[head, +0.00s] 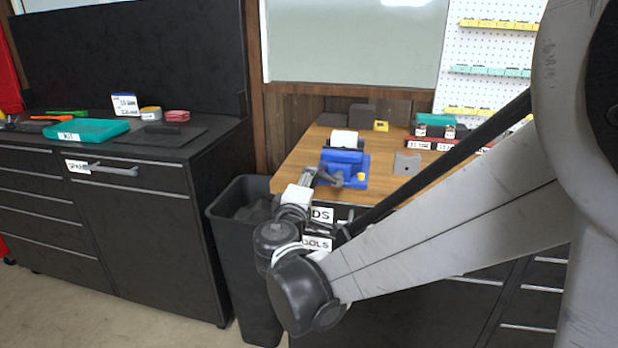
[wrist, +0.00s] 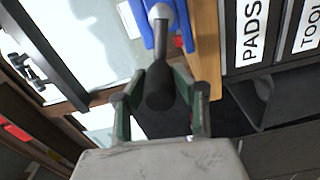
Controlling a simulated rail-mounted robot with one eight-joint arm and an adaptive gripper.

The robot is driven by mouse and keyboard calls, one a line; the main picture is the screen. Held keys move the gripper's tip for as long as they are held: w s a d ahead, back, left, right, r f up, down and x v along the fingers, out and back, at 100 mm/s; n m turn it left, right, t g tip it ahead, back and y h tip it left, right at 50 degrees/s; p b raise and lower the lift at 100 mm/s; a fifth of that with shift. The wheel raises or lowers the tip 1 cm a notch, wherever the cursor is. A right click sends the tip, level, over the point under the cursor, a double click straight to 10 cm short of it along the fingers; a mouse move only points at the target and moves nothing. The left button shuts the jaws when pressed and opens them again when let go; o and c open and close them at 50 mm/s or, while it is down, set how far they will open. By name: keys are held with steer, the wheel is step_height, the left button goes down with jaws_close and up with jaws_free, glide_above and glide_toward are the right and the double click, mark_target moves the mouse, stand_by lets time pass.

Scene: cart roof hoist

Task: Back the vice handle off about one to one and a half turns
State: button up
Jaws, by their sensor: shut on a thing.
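The blue vice (head: 355,178) sits on the wooden bench top near its front left edge, with a white block on top. In the wrist view the vice (wrist: 144,22) shows only as a blue strip at the top. Its handle (wrist: 160,88) is a grey bar with a round pale end and a thick dark grip. My gripper (wrist: 162,108) has its fingers on both sides of the dark grip and is shut on it. In the head view my gripper (head: 309,176) is small beside the vice's front, and the handle there is largely hidden.
A dark bin (head: 228,220) stands below and left of my wrist. Drawers labelled PADS (wrist: 252,30) and TOOLS lie under the wooden bench top (head: 300,155). A grey plate (head: 407,163) and small boxes (head: 434,125) lie to the vice's right. A black cabinet (head: 150,220) stands left.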

steer(key=shift+a+f+b, duration=0.2)
steer(key=shift+f+b, duration=0.35)
steer(key=shift+f, duration=0.6)
steer(key=shift+r, duration=0.15)
steer(key=f+b, duration=0.1)
steer(key=d+f, duration=0.1)
steer(key=f+b, duration=0.1)
steer(key=shift+s+d+f+b, duration=0.2)
steer(key=shift+d+f+b, duration=0.05)
steer(key=shift+b, duration=0.1)
steer(key=o, duration=0.9)
steer(key=shift+d, duration=0.15)
steer(key=o, duration=0.5)
steer(key=shift+s+a, duration=0.1)
steer(key=shift+a, duration=0.1)
